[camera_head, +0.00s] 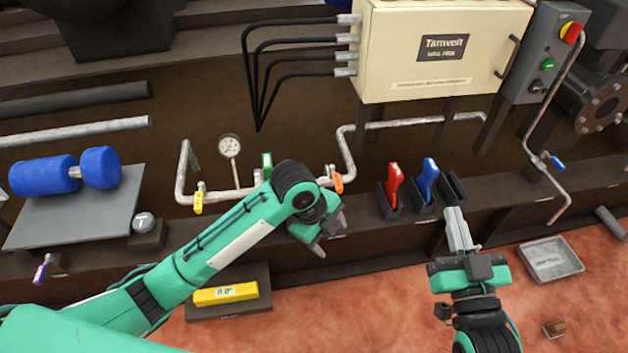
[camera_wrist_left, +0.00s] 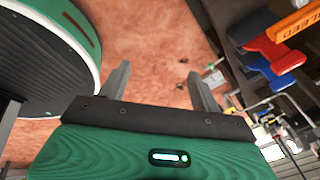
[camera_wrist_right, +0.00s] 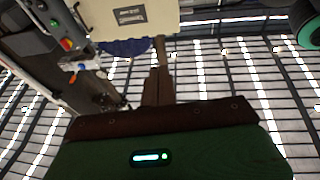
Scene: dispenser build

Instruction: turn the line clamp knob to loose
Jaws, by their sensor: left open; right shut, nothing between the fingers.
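No label reading line clamp is legible. A grey round knob (camera_head: 144,222) with a white mark sits on a dark block at the left in the head view; I cannot tell whether it is the clamp knob. My left gripper (camera_head: 330,237) is open and empty, below the orange handle (camera_head: 337,183) on the pipe and well right of the grey knob. Its spread fingers show in the left wrist view (camera_wrist_left: 160,82). My right gripper (camera_head: 458,227) is shut and empty, in front of the dark slots. Its closed fingers show in the right wrist view (camera_wrist_right: 158,85).
A blue roll (camera_head: 45,176) lies on a grey plate at the left. Yellow (camera_head: 198,203) and green (camera_head: 267,163) handles and a gauge (camera_head: 229,147) stand along the pipe. Red (camera_head: 393,183) and blue (camera_head: 428,180) tools stand in holders. A tray (camera_head: 550,259) lies at right.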

